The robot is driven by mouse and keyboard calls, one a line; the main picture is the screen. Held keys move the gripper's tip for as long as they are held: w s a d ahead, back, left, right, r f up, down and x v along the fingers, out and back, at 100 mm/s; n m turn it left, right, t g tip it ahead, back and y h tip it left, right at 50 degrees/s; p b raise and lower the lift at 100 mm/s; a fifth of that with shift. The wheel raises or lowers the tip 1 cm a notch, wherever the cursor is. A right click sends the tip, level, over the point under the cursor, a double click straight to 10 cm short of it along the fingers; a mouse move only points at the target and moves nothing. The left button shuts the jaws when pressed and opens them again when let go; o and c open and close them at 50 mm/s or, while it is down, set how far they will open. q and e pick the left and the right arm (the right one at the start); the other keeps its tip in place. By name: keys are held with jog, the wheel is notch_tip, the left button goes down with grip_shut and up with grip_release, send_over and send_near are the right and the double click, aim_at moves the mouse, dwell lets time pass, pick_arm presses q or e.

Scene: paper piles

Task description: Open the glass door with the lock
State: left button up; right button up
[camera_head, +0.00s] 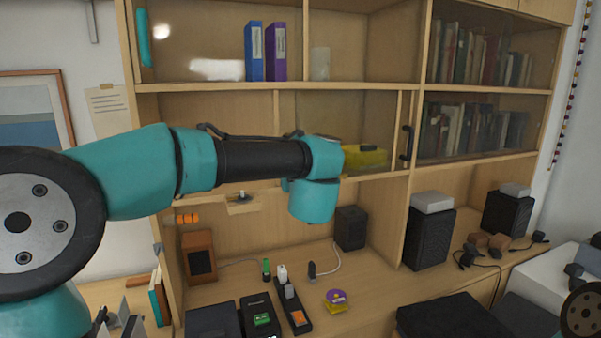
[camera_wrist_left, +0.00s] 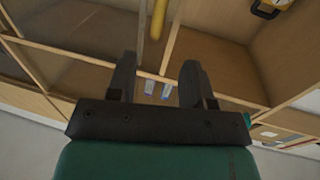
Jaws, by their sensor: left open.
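The glass door (camera_head: 335,115) appears to be the pane in the cabinet's middle row, with a yellow object (camera_head: 368,158) behind it. A black upright handle (camera_head: 407,143) is on the wooden frame at its right. I cannot make out a lock. My left arm reaches across the front of the cabinet, its wrist left of the handle; the gripper itself is hidden in the head view. In the left wrist view my left gripper (camera_wrist_left: 158,82) is open, its two dark fingers apart with nothing held between them. My right gripper is not in view.
Books stand behind panes on the right shelves (camera_head: 470,130). Blue and purple binders (camera_head: 265,50) stand on the upper shelf. Below, the desk holds a black power strip (camera_head: 290,307), a small speaker (camera_head: 350,228) and a larger speaker (camera_head: 428,235). A small ledge (camera_head: 243,205) lies below my arm.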

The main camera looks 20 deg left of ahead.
pick_arm(q)
jog(key=shift+v, duration=1.7)
jog(key=shift+f, duration=0.1)
jog(key=w+a+f+m+g+h, duration=0.1)
jog(key=w+f+m+h, duration=0.15)
jog(key=f, duration=1.25)
jog(key=w+a+f+m+g+h, duration=0.1)
jog(key=f+m+g+h, duration=0.15)
jog(key=f, duration=1.25)
jog(key=s+a+f+g+h, duration=0.1)
jog(key=s+f+g+h, duration=0.15)
jog(key=f, duration=0.65)
jog(key=s+f+g+h, duration=0.1)
jog(key=s+f, duration=0.3)
jog(key=f, duration=0.5)
jog(key=s+f+n+g+h, duration=0.1)
jog(key=s+f+g, duration=0.3)
jog(key=s+f, duration=0.5)
jog(key=s+a+f+g+h, duration=0.1)
jog(key=s+f+g, duration=0.3)
jog(key=s+f, duration=0.5)
jog(key=s+h, duration=0.1)
jog(key=s, duration=0.4)
jog(key=shift+n+g, duration=0.3)
jog(key=shift+n, duration=0.1)
